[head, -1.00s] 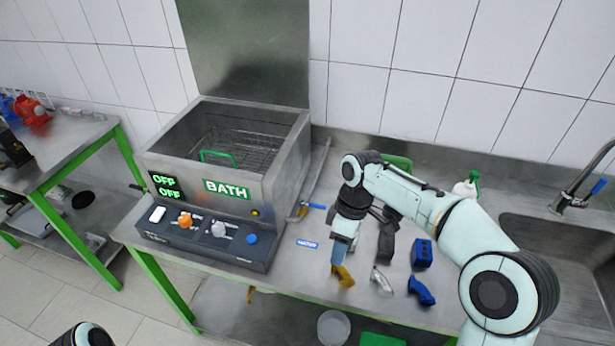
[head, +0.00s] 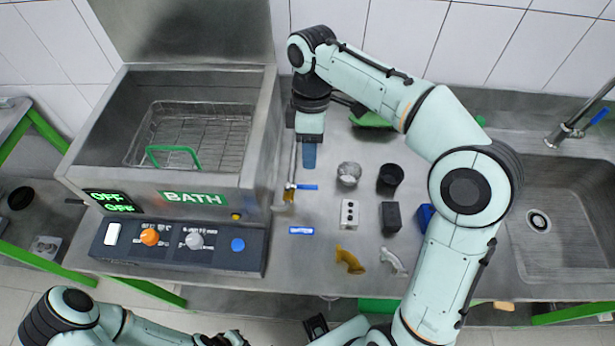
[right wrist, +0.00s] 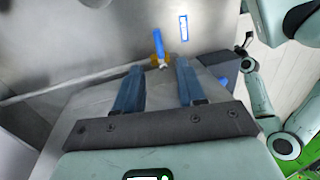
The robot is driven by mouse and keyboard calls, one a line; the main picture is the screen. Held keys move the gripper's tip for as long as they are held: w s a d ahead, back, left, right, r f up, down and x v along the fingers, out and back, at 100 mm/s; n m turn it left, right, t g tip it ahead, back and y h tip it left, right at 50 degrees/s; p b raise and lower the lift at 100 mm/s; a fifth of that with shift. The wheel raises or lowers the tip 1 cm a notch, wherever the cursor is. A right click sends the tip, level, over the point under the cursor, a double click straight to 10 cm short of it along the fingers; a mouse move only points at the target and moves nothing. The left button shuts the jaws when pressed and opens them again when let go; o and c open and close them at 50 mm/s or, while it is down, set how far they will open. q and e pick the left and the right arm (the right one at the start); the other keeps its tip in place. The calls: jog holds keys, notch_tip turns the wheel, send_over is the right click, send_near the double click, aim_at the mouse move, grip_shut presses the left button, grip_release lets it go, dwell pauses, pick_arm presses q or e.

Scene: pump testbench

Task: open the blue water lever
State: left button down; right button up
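The blue water lever (head: 304,187) sits at the lower end of a thin pipe beside the right wall of the bath. Its handle lies sideways, pointing right in the head view. My right gripper (head: 309,158) is above and behind it, fingers pointing down. In the right wrist view the lever (right wrist: 158,42) shows just beyond the gap between the two blue fingers (right wrist: 160,66), which are apart with nothing between them. The fingers do not appear to touch the lever. My left arm shows at the bottom left of the head view; its gripper is not clear.
A blue label (head: 301,230) lies in front of the lever. The bath (head: 225,180) stands close on the left. The sink (head: 560,220) is far right.

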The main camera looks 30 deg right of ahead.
aim_at(302, 187)
jog(key=f, duration=0.3)
jog(key=f+b, duration=0.1)
jog(key=f, duration=0.2)
jog(key=s+a+f, duration=0.1)
jog(key=f, duration=0.2)
jog(key=shift+s+b, duration=0.1)
jog(key=shift+b, duration=0.25)
pick_arm(q)
jog(key=f, duration=0.1)
jog(key=s+f, duration=0.1)
jog(key=shift+f, duration=0.3)
pick_arm(e)
grip_shut()
